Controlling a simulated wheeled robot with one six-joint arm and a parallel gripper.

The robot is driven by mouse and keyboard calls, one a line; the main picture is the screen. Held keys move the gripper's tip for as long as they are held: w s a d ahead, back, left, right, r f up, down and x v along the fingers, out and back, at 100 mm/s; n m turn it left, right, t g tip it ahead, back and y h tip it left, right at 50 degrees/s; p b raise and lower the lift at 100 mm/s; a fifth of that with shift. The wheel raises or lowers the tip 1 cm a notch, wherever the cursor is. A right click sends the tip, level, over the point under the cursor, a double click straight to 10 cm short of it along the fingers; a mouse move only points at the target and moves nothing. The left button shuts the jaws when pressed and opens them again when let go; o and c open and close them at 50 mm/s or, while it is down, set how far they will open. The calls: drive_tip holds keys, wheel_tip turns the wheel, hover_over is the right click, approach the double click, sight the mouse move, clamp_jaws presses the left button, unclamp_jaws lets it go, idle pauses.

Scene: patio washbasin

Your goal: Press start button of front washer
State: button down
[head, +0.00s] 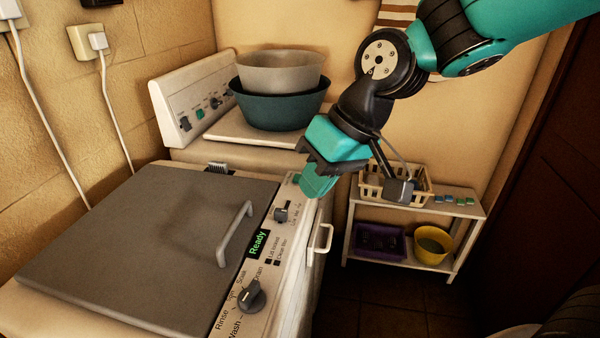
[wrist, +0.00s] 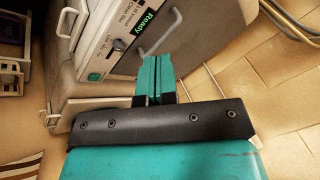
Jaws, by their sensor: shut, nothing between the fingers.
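The front washer (head: 130,240) has a closed grey lid with a handle. Its control panel (head: 262,262) runs along the right side, with a lit green "Ready" display (head: 258,243), also in the wrist view (wrist: 144,22). A round green button (wrist: 94,77) sits at the panel's far end, beyond a small knob (wrist: 118,44).
A rear washer (head: 190,100) carries stacked basins (head: 280,105). A white shelf (head: 450,205) with a basket, a purple crate and a yellow bucket (head: 433,245) stands right. The washer's front handle (head: 322,238) sticks out. Dark floor between washer and door looks clear.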

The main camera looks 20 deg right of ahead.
drive_tip(key=w+d+f+m+t+p, duration=0.2)
drive_tip(key=w+f, duration=0.1)
drive_tip(key=w, duration=0.7)
drive_tip(key=w+d+f+m+t+p, duration=0.1)
drive_tip(key=w+d+f+m+p, duration=0.1)
drive_tip(key=w, duration=0.9)
drive_tip(key=w+d+f+m+t+p, duration=0.2)
drive_tip(key=w+d+f, duration=0.1)
drive_tip(key=w, duration=0.7)
drive_tip(key=shift+w+f+t, duration=0.3)
drive_tip(key=shift+f, duration=0.1)
wheel_tip(320, 180, down, 9)
drive_tip(key=b, duration=0.5)
drive_tip(key=shift+r, duration=0.2)
drive_tip(key=shift+f+b, duration=0.45)
drive_tip(key=shift+b, duration=0.1)
